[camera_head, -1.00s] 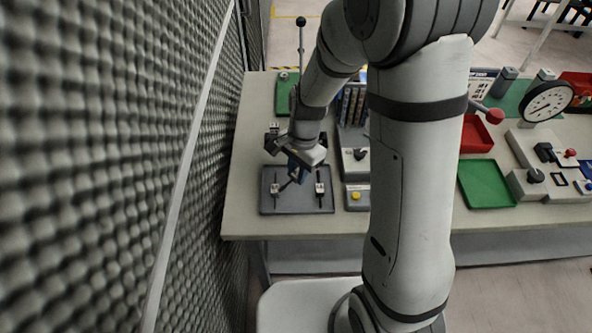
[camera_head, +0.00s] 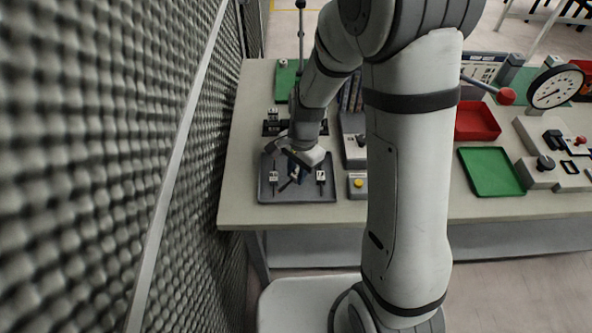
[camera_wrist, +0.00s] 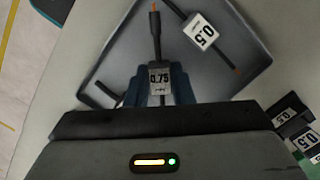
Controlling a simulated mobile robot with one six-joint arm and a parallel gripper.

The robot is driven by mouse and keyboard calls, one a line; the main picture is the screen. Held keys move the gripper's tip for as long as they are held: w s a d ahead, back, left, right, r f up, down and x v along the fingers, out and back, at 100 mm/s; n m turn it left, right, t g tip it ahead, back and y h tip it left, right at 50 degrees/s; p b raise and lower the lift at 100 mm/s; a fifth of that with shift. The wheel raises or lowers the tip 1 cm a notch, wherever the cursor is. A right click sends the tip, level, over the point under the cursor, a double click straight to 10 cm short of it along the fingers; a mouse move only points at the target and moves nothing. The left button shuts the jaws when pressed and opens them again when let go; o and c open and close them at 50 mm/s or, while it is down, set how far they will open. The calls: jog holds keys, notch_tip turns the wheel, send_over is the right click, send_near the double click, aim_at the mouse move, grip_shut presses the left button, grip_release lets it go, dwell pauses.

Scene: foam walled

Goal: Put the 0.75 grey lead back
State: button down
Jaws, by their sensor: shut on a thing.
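My gripper (camera_wrist: 156,88) has blue fingers and is shut on a dark lead with a white tag reading 0.75 (camera_wrist: 159,76). The lead's thin orange-tipped end points up the picture. In the head view my gripper (camera_head: 295,172) is over the grey tray (camera_head: 297,197), between two tagged leads. One is at the left (camera_head: 273,177) and one at the right (camera_head: 320,176). The wrist view shows the tray (camera_wrist: 115,50) under the held lead, with a lead tagged 0.5 (camera_wrist: 200,31) lying in it at the upper right. I cannot tell whether the held lead touches the tray.
A dark holder with 0.5 tags (camera_wrist: 296,124) is beside the tray, at the right of the wrist view. A foam wall (camera_head: 90,160) stands close on the left. A box with a yellow button (camera_head: 358,187) is right of the tray. A green tray (camera_head: 491,172) lies farther right.

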jog(key=shift+f+b, duration=0.45)
jog(key=shift+f, duration=0.15)
jog(key=shift+s+f, duration=0.2)
jog(key=shift+f, duration=0.1)
jog(key=shift+s+d+f+b, duration=0.1)
jog(key=shift+s+f+b, duration=0.15)
jog(key=shift+b, duration=0.15)
jog(key=c, duration=1.2)
grip_release()
jog(key=shift+f, duration=0.1)
jog(key=shift+o, duration=0.2)
jog(key=shift+w+r+p, duration=0.25)
jog(key=shift+r+p, duration=0.25)
jog(key=shift+r, duration=0.1)
jog(key=r+p, duration=0.2)
jog(key=w+r+p, duration=0.1)
jog(key=r, duration=0.2)
jog(key=r+p, duration=0.2)
jog(key=r, duration=0.1)
jog(key=shift+w+d+r+p, duration=0.1)
jog(key=shift+w+d+p, duration=0.1)
jog(key=shift+p, duration=0.15)
